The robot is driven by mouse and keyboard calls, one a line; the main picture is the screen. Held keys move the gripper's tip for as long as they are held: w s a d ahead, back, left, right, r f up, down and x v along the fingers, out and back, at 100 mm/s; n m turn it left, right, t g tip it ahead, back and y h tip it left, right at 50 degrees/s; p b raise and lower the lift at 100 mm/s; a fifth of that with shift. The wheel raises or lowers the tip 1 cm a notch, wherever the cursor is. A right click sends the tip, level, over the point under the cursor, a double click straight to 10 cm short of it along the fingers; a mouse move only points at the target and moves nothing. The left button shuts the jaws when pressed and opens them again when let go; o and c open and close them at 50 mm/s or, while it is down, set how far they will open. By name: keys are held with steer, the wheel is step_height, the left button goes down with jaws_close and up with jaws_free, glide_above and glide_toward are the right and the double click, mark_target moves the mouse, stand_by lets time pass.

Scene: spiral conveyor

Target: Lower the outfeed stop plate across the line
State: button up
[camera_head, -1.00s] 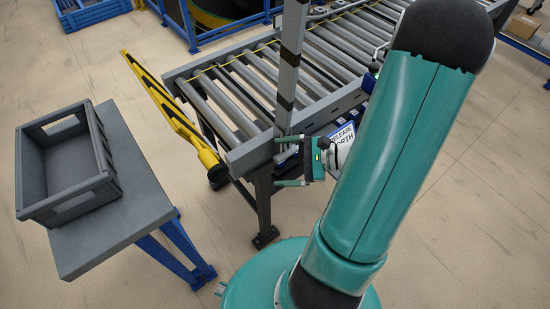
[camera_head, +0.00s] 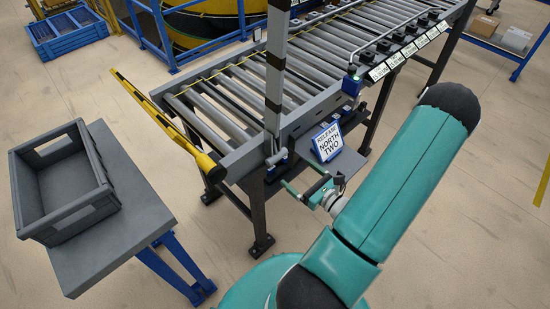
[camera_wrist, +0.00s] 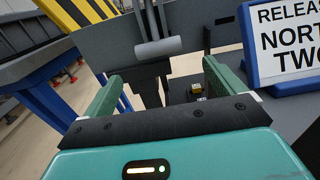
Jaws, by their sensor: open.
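A yellow-and-black striped bar (camera_head: 165,120) slants along the outfeed end of the roller conveyor (camera_head: 215,100). A grey post with black bands (camera_head: 277,65) stands upright at the near corner. I cannot tell for sure which of these is the stop plate. A short grey cylindrical handle (camera_wrist: 158,48) sits near the post's foot (camera_head: 277,157). My gripper (camera_head: 305,180) is open and empty, below and right of the handle in the head view. In the wrist view my gripper (camera_wrist: 162,72) has its fingers spread, with the handle beyond the gap, apart from both.
A blue-framed sign reading "RELEASE NORTH TWO" (camera_head: 328,141) stands close to my gripper, right of the handle. A labelled control row (camera_head: 400,55) lines the conveyor side. A grey table (camera_head: 125,230) with an empty crate (camera_head: 85,212) stands left. Floor between table and conveyor is clear.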

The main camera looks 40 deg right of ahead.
mark_target(277, 157)
steer(key=w, duration=1)
steer(key=shift+w+a, duration=0.2)
steer(key=shift+w, duration=0.2)
steer(key=c, duration=1.4)
